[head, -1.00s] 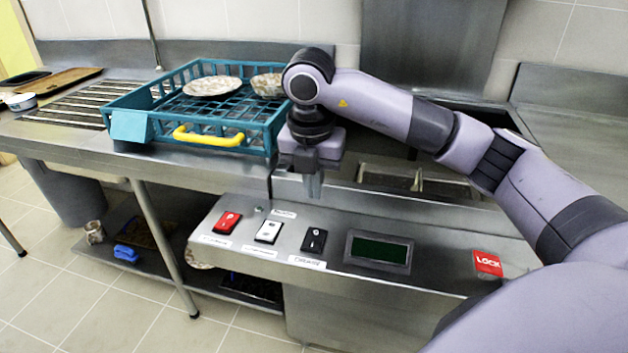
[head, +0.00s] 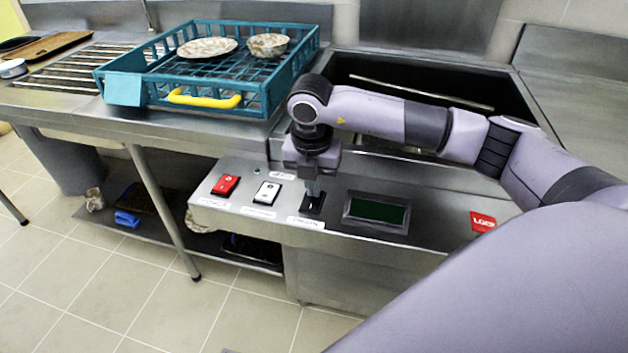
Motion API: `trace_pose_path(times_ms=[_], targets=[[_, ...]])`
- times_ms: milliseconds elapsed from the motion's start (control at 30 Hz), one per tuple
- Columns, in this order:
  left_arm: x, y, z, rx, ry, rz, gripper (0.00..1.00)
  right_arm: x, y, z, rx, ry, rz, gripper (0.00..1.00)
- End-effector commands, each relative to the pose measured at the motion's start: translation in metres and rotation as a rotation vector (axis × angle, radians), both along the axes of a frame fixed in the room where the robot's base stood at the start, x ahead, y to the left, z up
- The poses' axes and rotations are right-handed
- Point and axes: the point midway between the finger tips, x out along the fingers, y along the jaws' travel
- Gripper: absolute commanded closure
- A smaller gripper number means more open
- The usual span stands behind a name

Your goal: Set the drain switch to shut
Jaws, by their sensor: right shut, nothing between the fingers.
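The control panel (head: 262,219) on the steel front carries a red switch (head: 226,185), a white switch (head: 267,192) and a black switch (head: 313,206), each with a small label. The labels are too small to read surely, so I cannot tell which one is the drain switch or how it is set. My right gripper (head: 313,192) is shut and empty, pointing down, with its fingertips at the black switch and partly hiding it. I cannot tell whether they touch it. My left gripper is not in view.
A dark green display (head: 377,211) and a red lock sign (head: 482,221) lie to the right on the panel. A teal rack (head: 262,104) with a plate (head: 207,48) and a bowl (head: 267,45) stands above left. The sink (head: 345,70) lies behind my arm.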

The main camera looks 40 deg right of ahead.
Motion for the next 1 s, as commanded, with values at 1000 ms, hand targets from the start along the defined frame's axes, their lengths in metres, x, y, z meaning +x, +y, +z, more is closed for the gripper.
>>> trace_pose_path(times_ms=[1000], targets=[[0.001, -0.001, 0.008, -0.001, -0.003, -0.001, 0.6, -0.011, 0.011, -0.006, 0.054, 0.059, 0.004, 1.0]])
